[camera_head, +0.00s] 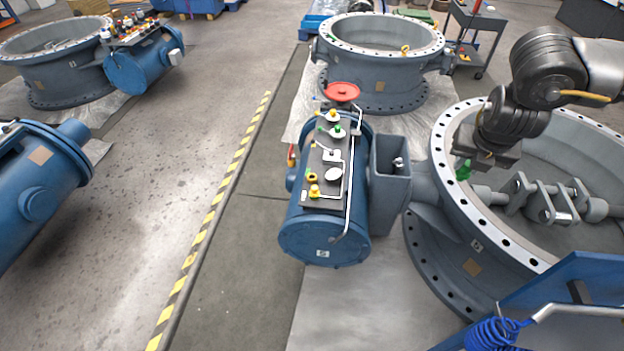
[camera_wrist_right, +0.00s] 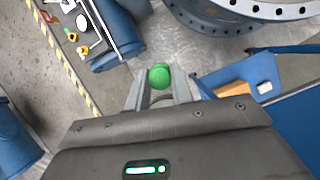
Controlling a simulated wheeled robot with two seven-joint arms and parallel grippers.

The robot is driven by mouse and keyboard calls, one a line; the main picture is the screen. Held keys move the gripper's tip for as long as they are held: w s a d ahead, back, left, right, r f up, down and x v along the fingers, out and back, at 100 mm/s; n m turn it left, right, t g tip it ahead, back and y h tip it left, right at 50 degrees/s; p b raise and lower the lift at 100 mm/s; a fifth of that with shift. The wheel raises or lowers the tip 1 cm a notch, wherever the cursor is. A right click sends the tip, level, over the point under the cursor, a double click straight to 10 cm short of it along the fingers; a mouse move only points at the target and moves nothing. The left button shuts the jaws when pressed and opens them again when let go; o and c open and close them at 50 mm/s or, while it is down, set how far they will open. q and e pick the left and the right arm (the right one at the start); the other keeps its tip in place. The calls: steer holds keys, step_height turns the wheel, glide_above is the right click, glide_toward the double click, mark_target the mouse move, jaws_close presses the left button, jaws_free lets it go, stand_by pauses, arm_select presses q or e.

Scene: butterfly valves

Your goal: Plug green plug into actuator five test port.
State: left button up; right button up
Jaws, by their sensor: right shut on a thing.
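My right gripper (camera_head: 472,161) is shut on the green plug (camera_head: 463,171), above the near rim of the large right valve. In the right wrist view the plug's round green end (camera_wrist_right: 159,76) sits between the two fingertips (camera_wrist_right: 158,92). A blue actuator (camera_head: 325,235) stands to the left of the gripper, well apart from it. On top it carries a dark panel (camera_head: 320,190) with yellow, green and white fittings and a silver pipe. Its number and test port are too small to tell. My left gripper is not in view.
The large grey valve ring (camera_head: 480,225) stands under the right arm. A grey open box (camera_head: 390,190) joins it to the actuator. A second valve (camera_head: 380,75) stands behind, with a red handwheel (camera_head: 342,91) before it. More blue actuators stand left. The floor left of the actuator is clear.

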steer(key=s+a+f+m+g, duration=0.3)
steer(key=s+f+m, duration=0.2)
steer(key=m, duration=0.5)
steer(key=s+a+f+m+g+y, duration=0.1)
steer(key=s+a+f+m+g, duration=0.2)
steer(key=s+f+m, duration=0.3)
steer(key=s+a+f+m+g, duration=0.2)
steer(key=s+a+f+m, duration=0.3)
steer(key=m, duration=1)
step_height(320, 180, down, 3)
steer(key=shift+s+f+m+g+y, duration=0.15)
steer(key=shift+s+m+g+y, duration=0.2)
steer(key=shift+s, duration=0.35)
